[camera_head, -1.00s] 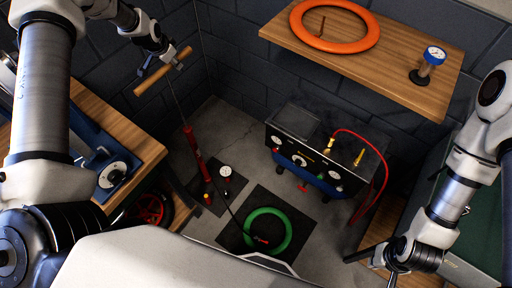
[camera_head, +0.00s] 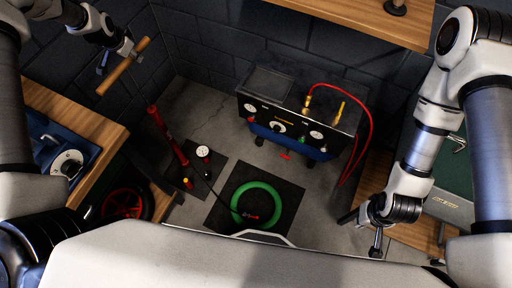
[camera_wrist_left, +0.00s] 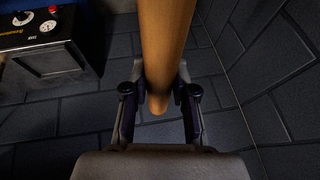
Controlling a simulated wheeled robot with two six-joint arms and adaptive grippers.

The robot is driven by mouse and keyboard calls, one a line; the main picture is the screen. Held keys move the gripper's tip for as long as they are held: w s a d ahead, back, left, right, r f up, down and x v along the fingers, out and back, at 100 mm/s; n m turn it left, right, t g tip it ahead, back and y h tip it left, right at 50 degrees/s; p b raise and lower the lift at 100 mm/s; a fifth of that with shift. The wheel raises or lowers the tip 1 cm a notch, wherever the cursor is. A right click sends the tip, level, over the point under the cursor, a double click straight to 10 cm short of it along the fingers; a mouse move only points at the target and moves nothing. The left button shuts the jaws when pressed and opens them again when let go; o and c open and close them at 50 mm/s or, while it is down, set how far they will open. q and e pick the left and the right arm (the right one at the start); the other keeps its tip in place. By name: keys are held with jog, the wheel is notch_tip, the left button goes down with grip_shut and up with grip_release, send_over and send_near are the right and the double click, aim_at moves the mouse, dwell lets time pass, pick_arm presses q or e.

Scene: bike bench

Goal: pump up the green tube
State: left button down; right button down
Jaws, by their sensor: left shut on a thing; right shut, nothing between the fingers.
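The green tube (camera_head: 276,191) lies flat on a dark mat on the floor. A dark hose runs to it from the red floor pump (camera_head: 167,136), ending in a small red fitting (camera_head: 251,217) inside the ring. The pump looks tilted in the picture. The handle also shows between the fingers in the left wrist view (camera_wrist_left: 163,50). My right gripper (camera_head: 376,250) is shut and empty, low at the right.
A gauge (camera_head: 203,152) stands beside the pump. A compressor-like unit (camera_head: 290,118) with a red hose (camera_head: 371,120) stands behind the tube. A wooden shelf (camera_head: 365,18) is above. A workbench (camera_head: 103,130) with a blue device is at left; a green case (camera_head: 455,175) is at right.

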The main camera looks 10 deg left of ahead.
pick_arm(q)
notch_tip(320, 180, down, 20)
jog(key=b, duration=1.8)
notch_tip(320, 180, up, 31)
jog(key=p, duration=2.7)
jog(key=shift+w+f+p, duration=0.1)
jog(key=shift+f+p, duration=0.1)
jog(key=shift+p, duration=0.15)
jog(key=shift+f+b, duration=0.65)
jog(key=shift+b, duration=0.05)
notch_tip(320, 180, down, 29)
jog(key=b, duration=2.7)
notch_tip(320, 180, up, 30)
jog(key=p, duration=2.7)
jog(key=shift+f, duration=0.15)
notch_tip(320, 180, down, 16)
jog(key=b, duration=1.4)
